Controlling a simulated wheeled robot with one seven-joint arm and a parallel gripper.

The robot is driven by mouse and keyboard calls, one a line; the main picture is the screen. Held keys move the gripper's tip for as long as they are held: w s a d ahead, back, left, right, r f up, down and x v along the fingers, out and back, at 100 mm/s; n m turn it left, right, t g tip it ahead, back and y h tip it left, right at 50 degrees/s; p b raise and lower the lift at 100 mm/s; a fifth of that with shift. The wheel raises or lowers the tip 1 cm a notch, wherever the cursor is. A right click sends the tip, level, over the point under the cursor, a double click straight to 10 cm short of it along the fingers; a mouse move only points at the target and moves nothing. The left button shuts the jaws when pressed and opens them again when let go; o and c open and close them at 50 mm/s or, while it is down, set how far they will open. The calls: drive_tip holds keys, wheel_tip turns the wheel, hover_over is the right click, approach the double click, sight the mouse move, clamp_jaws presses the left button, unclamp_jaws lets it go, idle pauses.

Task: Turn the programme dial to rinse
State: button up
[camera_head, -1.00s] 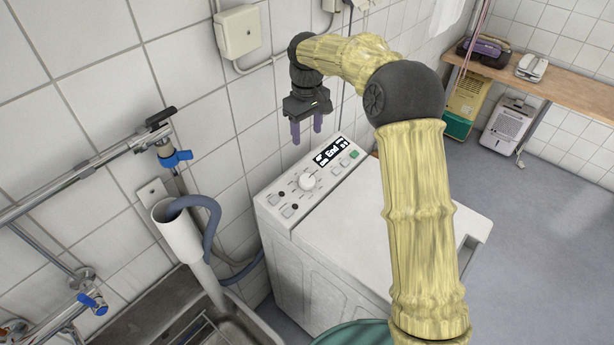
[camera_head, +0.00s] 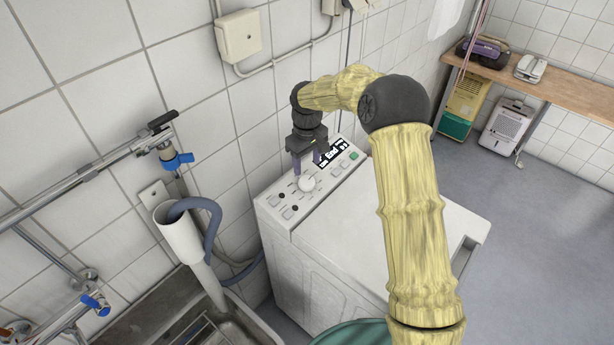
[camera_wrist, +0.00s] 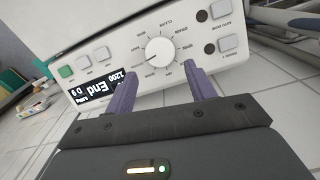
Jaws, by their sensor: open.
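The white programme dial (camera_head: 307,184) sits on the control panel (camera_head: 272,200) of a white top-loading washing machine. In the wrist view the round dial (camera_wrist: 159,52) shows upside down, ringed by printed programme labels too small to read surely. My gripper (camera_head: 304,167) is over the panel, close to the dial on its wall side. In the wrist view the two purple fingers of my gripper (camera_wrist: 160,85) are spread apart, with the dial beyond their tips and between their lines. Nothing is held. The display (camera_wrist: 100,86) reads "End".
Push buttons (camera_wrist: 220,10) and a green button (camera_wrist: 66,71) flank the dial. A blue-grey drain hose (camera_head: 213,225) and a sink (camera_head: 190,325) lie to the left. The tiled wall is close behind the panel.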

sight(307, 181)
wheel_tip(307, 181, down, 7)
drive_tip(key=shift+p, duration=0.5)
drive_tip(key=c, duration=0.7)
